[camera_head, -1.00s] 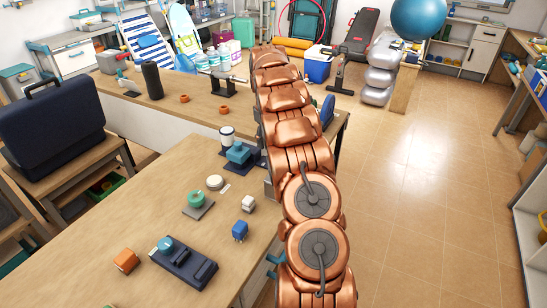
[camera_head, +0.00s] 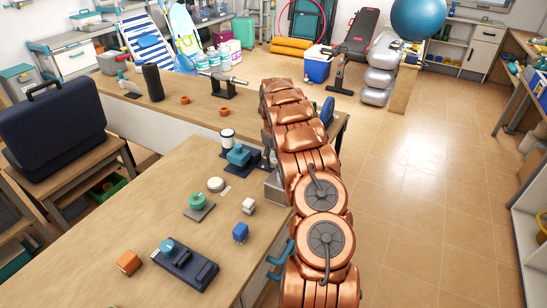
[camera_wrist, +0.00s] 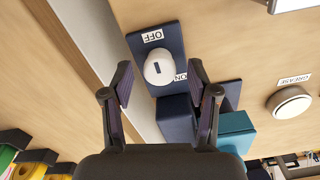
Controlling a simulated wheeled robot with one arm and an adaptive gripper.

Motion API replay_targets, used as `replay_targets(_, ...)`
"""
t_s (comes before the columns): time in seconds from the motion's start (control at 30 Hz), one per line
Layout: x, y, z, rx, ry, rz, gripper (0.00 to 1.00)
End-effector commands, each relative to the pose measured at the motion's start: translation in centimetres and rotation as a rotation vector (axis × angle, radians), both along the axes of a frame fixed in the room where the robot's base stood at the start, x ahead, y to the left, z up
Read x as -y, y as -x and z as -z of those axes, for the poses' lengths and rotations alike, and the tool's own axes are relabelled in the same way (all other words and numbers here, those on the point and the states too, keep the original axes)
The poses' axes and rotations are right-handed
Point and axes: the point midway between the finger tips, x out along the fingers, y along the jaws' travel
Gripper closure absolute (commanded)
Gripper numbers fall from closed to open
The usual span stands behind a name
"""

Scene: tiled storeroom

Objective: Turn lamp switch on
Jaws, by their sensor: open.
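A white round knob (camera_wrist: 159,70) with a dark slot sits on a dark blue plate (camera_wrist: 173,34) labelled OFF and ON, in the wrist view. The slot runs at a slant; I cannot tell which label it marks. My gripper (camera_wrist: 161,84) is open and empty. In the picture the knob lies between its two fingertips, but I cannot tell how far beyond them it is. No finger visibly touches it. In the head view my arm covers my gripper and most of this switch. No lamp can be clearly made out.
A teal block (camera_head: 238,155) with a dark blue base stands beside the switch. The tiled floor at right is clear.

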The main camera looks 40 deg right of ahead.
Motion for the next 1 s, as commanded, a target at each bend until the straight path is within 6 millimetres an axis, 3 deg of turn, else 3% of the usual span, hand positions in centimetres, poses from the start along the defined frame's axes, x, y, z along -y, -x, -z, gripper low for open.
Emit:
replay_targets(0.3,0.01,0.04,0.58,0.0,0.0,0.001,0.4)
replay_targets(0.87,-0.03,0.03,0.58,-0.001,-0.001,0.0,0.98)
replay_targets(1.0,0.12,0.02,0.57,0.0,0.0,0.003,1.0)
